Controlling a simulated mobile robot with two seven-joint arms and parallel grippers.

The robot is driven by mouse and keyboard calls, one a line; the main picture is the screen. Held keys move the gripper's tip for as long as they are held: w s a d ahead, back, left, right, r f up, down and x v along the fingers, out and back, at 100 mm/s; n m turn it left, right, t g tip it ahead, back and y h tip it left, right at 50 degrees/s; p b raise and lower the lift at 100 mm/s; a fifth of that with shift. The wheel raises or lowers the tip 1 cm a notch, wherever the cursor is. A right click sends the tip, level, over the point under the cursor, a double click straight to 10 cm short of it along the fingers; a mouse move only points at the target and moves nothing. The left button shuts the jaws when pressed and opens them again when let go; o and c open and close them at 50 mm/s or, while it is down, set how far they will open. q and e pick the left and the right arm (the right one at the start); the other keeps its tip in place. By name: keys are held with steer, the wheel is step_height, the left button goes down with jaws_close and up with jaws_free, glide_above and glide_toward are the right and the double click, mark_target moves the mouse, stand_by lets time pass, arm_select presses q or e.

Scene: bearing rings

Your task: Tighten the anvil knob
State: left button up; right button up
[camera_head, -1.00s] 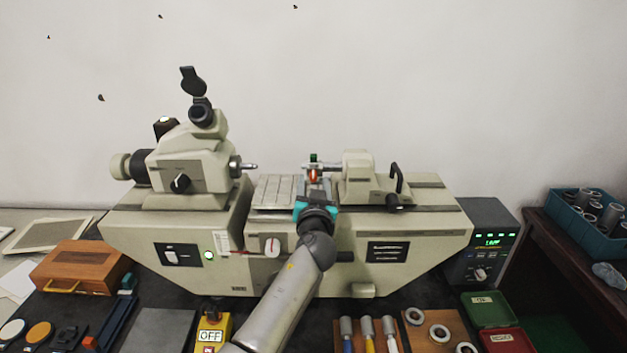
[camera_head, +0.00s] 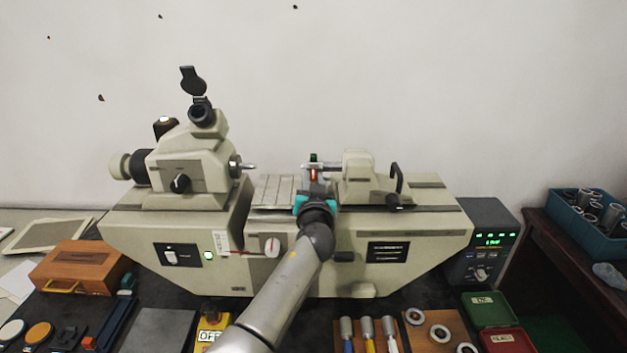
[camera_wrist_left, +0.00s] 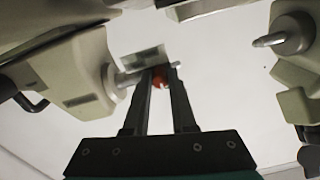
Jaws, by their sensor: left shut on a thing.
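The anvil knob (camera_wrist_left: 161,80) is a small red-orange piece, seen between the fingers of my left gripper (camera_wrist_left: 159,74) in the left wrist view. In the head view its red colour shows as a small patch (camera_head: 313,174) just below a small green part. My left gripper (camera_head: 314,181) reaches up from the front to the middle of the bench machine (camera_head: 408,222) and is shut on the knob. The fingers hide part of it, so its turn cannot be read. My right gripper is not in view.
The tailstock (camera_head: 357,170) stands close right of the gripper, and the eyepiece head (camera_head: 190,160) with its spindle tip is at left. A flat stage (camera_head: 277,190) lies between. Handled tools (camera_head: 367,330) and a ring board (camera_head: 420,343) lie in front.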

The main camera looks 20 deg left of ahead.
arm_select(q)
jaws_close()
steer(key=shift+m, duration=0.3)
steer(key=m+b, duration=0.1)
steer(key=m, duration=0.2)
steer(key=shift+m, duration=0.3)
steer(key=m, duration=0.3)
steer(key=shift+m+b, duration=0.4)
steer(key=m, duration=0.4)
steer(key=m+p, duration=0.1)
steer(key=m, duration=0.5)
steer(key=shift+p, duration=0.3)
